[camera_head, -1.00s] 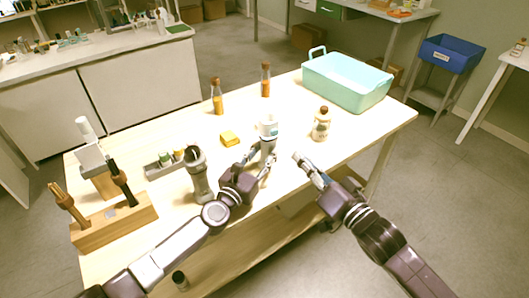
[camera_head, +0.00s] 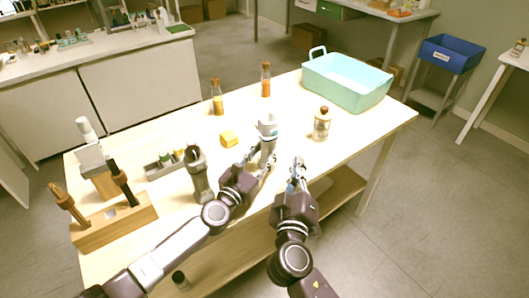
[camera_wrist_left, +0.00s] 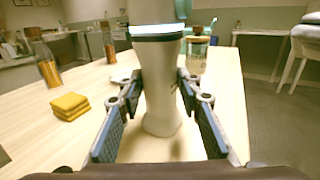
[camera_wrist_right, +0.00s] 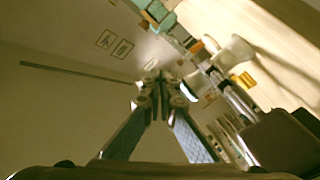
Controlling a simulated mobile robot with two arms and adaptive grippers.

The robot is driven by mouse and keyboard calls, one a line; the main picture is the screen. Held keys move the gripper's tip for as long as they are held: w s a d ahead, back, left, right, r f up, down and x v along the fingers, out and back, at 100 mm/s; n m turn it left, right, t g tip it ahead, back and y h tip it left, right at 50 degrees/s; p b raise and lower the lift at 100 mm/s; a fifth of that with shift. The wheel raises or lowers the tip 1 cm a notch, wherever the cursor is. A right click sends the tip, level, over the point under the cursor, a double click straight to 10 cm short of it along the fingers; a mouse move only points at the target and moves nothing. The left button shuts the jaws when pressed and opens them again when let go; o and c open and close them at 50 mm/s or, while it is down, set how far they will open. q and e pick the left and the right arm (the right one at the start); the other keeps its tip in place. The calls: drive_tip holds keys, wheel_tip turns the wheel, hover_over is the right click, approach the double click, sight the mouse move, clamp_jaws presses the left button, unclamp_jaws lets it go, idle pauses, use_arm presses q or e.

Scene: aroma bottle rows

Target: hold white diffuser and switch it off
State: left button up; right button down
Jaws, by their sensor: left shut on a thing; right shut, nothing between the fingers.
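A lidded jar (camera_head: 321,126) stands right of the diffuser. Yellow sponges (camera_head: 229,139) and two corked bottles (camera_head: 217,100) (camera_head: 265,82) are behind. A dark grey canister (camera_head: 199,178) is left of my left gripper. A teal basin (camera_head: 345,96) occupies the back right corner.

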sight(275, 132)
drive_tip(key=w+a+r+h, duration=0.2)
drive_tip(key=w+a, duration=0.2)
drive_tip(key=w, duration=0.2)
drive_tip(key=shift+w+a+r, duration=0.15)
drive_tip(key=shift+w+a, duration=0.05)
idle(0.4)
idle(1.4)
drive_tip(key=shift+w+a, duration=0.25)
drive_tip(key=shift+w, duration=0.1)
drive_tip(key=shift+s+d, duration=0.2)
drive_tip(key=shift+s, duration=0.2)
idle(0.3)
